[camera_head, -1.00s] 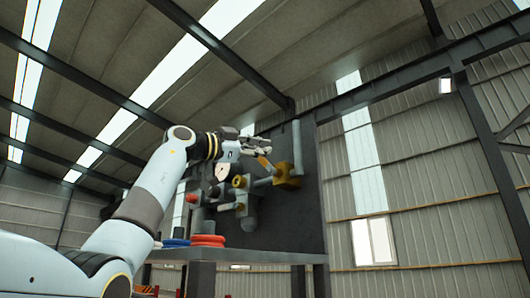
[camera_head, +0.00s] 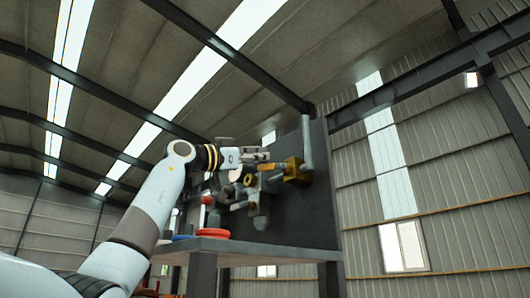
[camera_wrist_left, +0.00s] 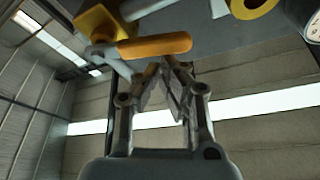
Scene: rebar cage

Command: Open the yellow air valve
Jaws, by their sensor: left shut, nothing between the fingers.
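The yellow air valve has a yellow block body (camera_head: 297,172) on the pipework of the dark panel in the head view. Its body also shows at the upper left of the left wrist view (camera_wrist_left: 97,22). Its yellow lever handle (camera_wrist_left: 155,46) lies nearly level across that view, just beyond the fingertips. Whether fingers and handle touch, I cannot tell. My left gripper (camera_head: 266,155) is shut and empty, just left of and above the valve body. Its fingers come together in the wrist view (camera_wrist_left: 168,70). My right gripper is not in view.
The dark upright panel (camera_head: 322,212) stands behind the pipes. A grey table (camera_head: 255,250) below holds a red ring (camera_head: 212,233) and a blue one. Another yellow round part (camera_head: 248,180) and a gauge (camera_wrist_left: 312,25) sit close by. Open air lies above the arm.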

